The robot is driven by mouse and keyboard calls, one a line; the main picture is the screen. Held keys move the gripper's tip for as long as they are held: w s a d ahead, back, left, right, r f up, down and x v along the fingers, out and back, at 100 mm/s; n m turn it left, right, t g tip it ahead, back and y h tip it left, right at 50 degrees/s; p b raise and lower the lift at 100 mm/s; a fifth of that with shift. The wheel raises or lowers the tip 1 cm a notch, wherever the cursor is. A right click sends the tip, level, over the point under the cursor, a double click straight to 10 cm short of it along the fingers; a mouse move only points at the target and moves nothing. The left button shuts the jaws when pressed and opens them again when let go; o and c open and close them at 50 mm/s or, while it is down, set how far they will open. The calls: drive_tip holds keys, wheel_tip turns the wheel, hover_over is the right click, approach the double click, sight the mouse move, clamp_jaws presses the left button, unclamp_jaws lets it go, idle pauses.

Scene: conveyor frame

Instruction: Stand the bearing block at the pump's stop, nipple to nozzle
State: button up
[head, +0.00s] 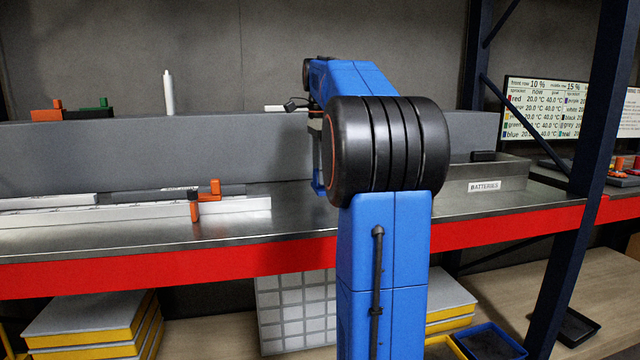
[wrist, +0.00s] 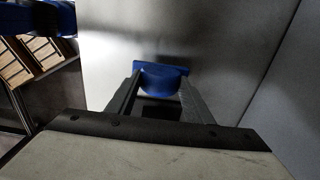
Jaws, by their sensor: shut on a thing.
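The bearing block (wrist: 161,77) is the blue piece with a flat edge and rounded body in the wrist view. It is between the two dark fingers of my gripper (wrist: 160,90), which is shut on it. Bare steel shows beyond it; its height above the steel is unclear. In the head view my arm hides most of the gripper; a small blue piece (head: 319,187) shows just left of the arm, low over the bench, and I cannot tell if it is the block. I cannot make out the pump, its stop, the nozzle or the nipple.
The steel bench (head: 300,215) has a red front edge and a grey back panel (head: 230,145). White rails (head: 120,213) with orange-topped pieces (head: 209,189) lie on the left. A grey bin labelled BATTERIES (head: 505,180) stands right of my arm. A dark blue post (head: 585,150) rises at right.

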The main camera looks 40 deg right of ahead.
drive_tip(key=shift+f, duration=1.7)
drive_tip(key=o, duration=1.6)
drive_tip(key=shift+f, duration=0.1)
